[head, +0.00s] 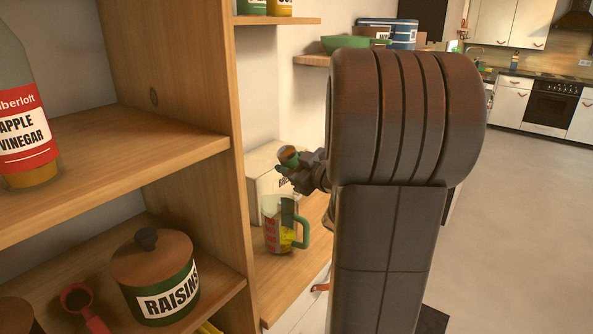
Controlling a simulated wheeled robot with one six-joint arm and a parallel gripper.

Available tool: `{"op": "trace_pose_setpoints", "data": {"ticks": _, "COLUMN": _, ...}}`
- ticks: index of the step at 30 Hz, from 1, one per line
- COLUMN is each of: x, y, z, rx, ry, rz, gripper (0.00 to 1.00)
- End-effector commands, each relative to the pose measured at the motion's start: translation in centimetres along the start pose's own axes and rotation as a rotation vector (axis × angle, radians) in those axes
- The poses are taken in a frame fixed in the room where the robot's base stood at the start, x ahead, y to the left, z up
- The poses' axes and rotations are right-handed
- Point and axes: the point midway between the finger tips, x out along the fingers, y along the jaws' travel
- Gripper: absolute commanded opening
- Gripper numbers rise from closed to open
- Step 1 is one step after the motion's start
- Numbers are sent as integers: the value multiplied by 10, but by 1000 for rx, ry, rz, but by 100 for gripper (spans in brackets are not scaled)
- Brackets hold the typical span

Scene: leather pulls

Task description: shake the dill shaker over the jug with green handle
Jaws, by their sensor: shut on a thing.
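The jug with green handle (272,238) is clear and stands upright on a wooden counter, left of my arm. Its green handle is on its right side. Red and yellow patches show through its wall; I cannot tell if they are inside or behind it. My gripper (290,170) is small in view, above the jug and a little to its right. It is shut on a small green thing with a brown end, which I take as the dill shaker (288,155). Its label is not readable, and its exact tilt is hard to tell.
A pale box (262,168) stands behind the jug. The wooden shelf unit at left holds a vinegar bottle (22,120), a raisins canister (155,275) and a red scoop (82,305). A green bowl (345,43) sits on a shelf above. Open floor lies at right.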

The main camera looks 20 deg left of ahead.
Motion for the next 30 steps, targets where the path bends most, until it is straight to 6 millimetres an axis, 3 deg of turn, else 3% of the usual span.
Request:
{"op": "trace_pose_setpoints", "data": {"ticks": 8, "x": 3, "y": -10, "z": 8, "rx": -295, "ry": -87, "rz": 3, "gripper": 18}}
{"op": "trace_pose_setpoints", "data": {"ticks": 26, "x": 0, "y": -1, "z": 24, "rx": -888, "ry": -272, "rz": 3, "gripper": 18}}
{"op": "trace_pose_setpoints", "data": {"ticks": 30, "x": -1, "y": 3, "z": 14, "rx": -1050, "ry": -321, "rz": 3, "gripper": 18}}
